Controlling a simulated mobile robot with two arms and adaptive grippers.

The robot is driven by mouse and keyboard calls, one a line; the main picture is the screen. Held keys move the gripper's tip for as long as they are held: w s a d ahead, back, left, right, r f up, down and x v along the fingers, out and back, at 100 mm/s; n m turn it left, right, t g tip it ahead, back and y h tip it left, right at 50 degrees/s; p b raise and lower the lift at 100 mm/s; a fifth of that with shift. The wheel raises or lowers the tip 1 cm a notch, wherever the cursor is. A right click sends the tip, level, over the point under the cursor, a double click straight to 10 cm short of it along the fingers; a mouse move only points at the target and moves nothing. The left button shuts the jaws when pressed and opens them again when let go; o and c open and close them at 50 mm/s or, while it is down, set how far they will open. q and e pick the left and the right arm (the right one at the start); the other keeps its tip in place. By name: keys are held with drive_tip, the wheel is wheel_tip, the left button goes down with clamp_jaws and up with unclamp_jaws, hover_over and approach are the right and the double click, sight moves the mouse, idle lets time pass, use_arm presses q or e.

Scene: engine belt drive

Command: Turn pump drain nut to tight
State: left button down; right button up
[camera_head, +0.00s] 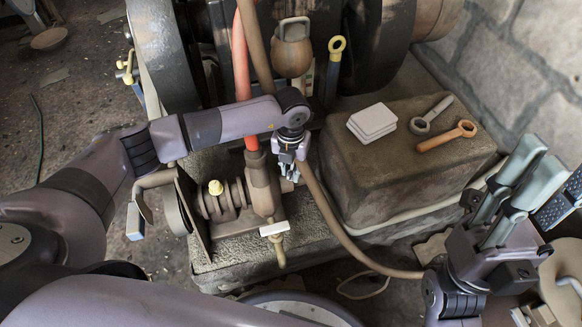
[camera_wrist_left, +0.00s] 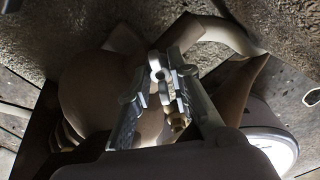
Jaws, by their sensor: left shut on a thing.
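The pump (camera_head: 262,190) is a brown-grey body with a red hose entering its top, on the stone base. My left gripper (camera_head: 288,168) is at the pump's right side, pointing down. In the left wrist view, its jaws (camera_wrist_left: 160,85) close around a small grey metal piece with a hole (camera_wrist_left: 157,72), which looks like the pump drain nut. A brass fitting (camera_wrist_left: 177,122) shows beside the right jaw. The jaws hide most of the nut in the head view, so its tightness cannot be told. My right gripper (camera_head: 527,180) is open and empty at the right, fingers pointing up.
A stone block (camera_head: 400,185) to the right carries a pale stack of plates (camera_head: 372,122), a grey wrench (camera_head: 431,114) and an orange-brown wrench (camera_head: 447,136). A brown hose (camera_head: 345,235) runs close to my left gripper. Large dark wheels stand behind.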

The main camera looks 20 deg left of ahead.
use_arm(q)
drive_tip(key=shift+m, duration=0.3)
drive_tip(key=m+p, duration=0.1)
drive_tip(key=m, duration=0.3)
drive_tip(key=shift+r+m, duration=0.1)
drive_tip(key=shift+m, duration=0.2)
drive_tip(key=m, duration=0.6)
drive_tip(key=shift+m, duration=0.3)
drive_tip(key=c, duration=1.7)
unclamp_jaws()
